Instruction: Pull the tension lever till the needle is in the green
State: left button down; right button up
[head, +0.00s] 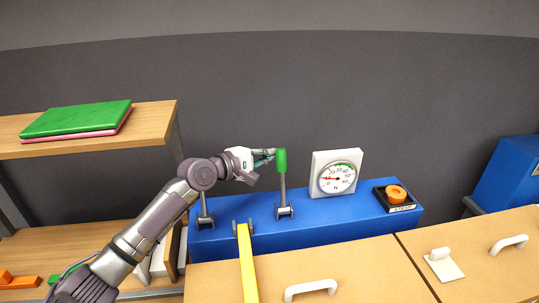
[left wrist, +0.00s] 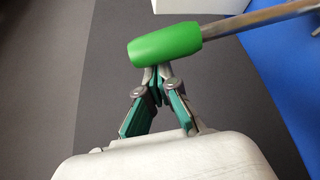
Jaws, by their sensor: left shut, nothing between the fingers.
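A lever with a green grip (head: 281,160) stands upright on the blue bench (head: 300,222). The green grip also shows in the left wrist view (left wrist: 165,44), on a grey metal rod. My left gripper (head: 271,155) is shut and empty, with its fingertips right at the left side of the green grip. In the left wrist view the fingertips (left wrist: 160,72) meet the grip's edge; I cannot tell whether they touch it. A white gauge (head: 336,174) stands right of the lever.
A yellow lever (head: 246,265) lies tilted forward over the drawer front. Another lever's rod (head: 204,208) stands left, its top hidden by my arm. An orange roll (head: 395,193) sits in a black holder at right. A wooden shelf (head: 150,118) with green and pink folders is at left.

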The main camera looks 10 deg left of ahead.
pick_arm(q)
jog(key=s+d+m+t+h+b, duration=0.2)
jog(key=s+d+m+b, duration=0.2)
jog(key=s+m, duration=0.3)
jog(key=shift+s+r+t+h+b, duration=0.4)
jog(key=shift+s+b, duration=0.25)
jog(key=shift+s, duration=0.85)
jog(key=shift+d+f, duration=0.1)
jog(key=shift+d, duration=0.05)
